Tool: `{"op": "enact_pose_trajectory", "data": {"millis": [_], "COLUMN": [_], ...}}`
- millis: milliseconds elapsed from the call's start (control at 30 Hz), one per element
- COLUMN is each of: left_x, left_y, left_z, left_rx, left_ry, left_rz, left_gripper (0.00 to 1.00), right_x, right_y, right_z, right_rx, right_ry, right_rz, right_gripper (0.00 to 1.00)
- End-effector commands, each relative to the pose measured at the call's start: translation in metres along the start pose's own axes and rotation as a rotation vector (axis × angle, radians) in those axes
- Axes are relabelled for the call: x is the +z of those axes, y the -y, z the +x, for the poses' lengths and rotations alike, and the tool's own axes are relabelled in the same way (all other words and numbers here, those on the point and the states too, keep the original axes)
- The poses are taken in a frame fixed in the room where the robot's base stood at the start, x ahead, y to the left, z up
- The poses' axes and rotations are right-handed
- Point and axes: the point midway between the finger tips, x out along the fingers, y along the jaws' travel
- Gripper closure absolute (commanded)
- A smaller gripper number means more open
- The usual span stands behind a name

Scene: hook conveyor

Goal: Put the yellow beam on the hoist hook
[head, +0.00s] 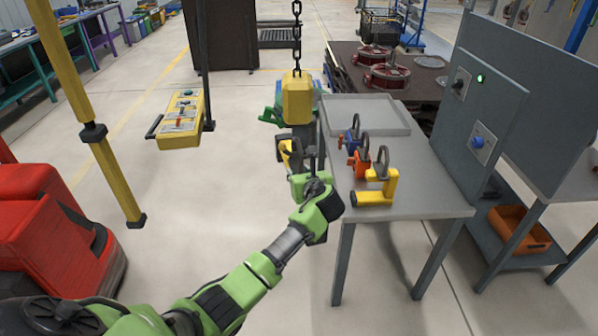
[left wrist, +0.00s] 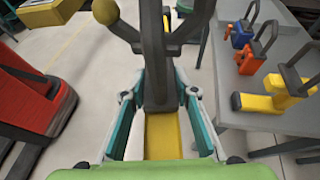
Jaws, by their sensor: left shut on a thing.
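The hoist's yellow block (head: 297,97) hangs on a chain in the middle of the head view. The hook below it is hard to make out behind my gripper and what it holds. My left gripper (head: 312,180) is just below the block, left of the table. In the left wrist view its fingers (left wrist: 163,130) are shut on a yellow piece (left wrist: 163,142) with a dark upright part, which I take to be the yellow beam. Whether it touches the hook I cannot tell. Another yellow piece (head: 378,188) with a grey loop lies on the table. My right gripper is out of view.
The grey table (head: 430,190) also holds an orange piece (head: 361,163), a blue piece (head: 352,136) and a tray (head: 368,112). A yellow control pendant (head: 182,120) hangs at left. A red machine (head: 45,225) stands at lower left. Floor between is clear.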

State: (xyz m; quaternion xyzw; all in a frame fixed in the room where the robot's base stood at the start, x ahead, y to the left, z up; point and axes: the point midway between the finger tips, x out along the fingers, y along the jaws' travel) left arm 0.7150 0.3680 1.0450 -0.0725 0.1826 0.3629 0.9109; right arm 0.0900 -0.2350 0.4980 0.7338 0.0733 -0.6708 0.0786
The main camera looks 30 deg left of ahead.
Motion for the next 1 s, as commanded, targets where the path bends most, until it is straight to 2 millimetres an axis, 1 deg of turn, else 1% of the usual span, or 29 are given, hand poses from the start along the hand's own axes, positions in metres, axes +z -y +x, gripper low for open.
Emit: {"op": "enact_pose_trajectory", "data": {"millis": [33, 1000], "left_x": [0.005, -0.017], "left_y": [0.001, 0.001], "left_z": [0.000, 0.009], "left_rx": [-0.003, -0.002], "left_ry": [0.012, 0.011], "left_rz": [-0.002, -0.003], "left_gripper": [1.00, 1.00], "right_x": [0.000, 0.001], "right_y": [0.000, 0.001], "right_z": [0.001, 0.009], "right_rx": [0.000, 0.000], "right_ry": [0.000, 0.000], "right_rz": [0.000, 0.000], "right_gripper": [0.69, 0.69]}}
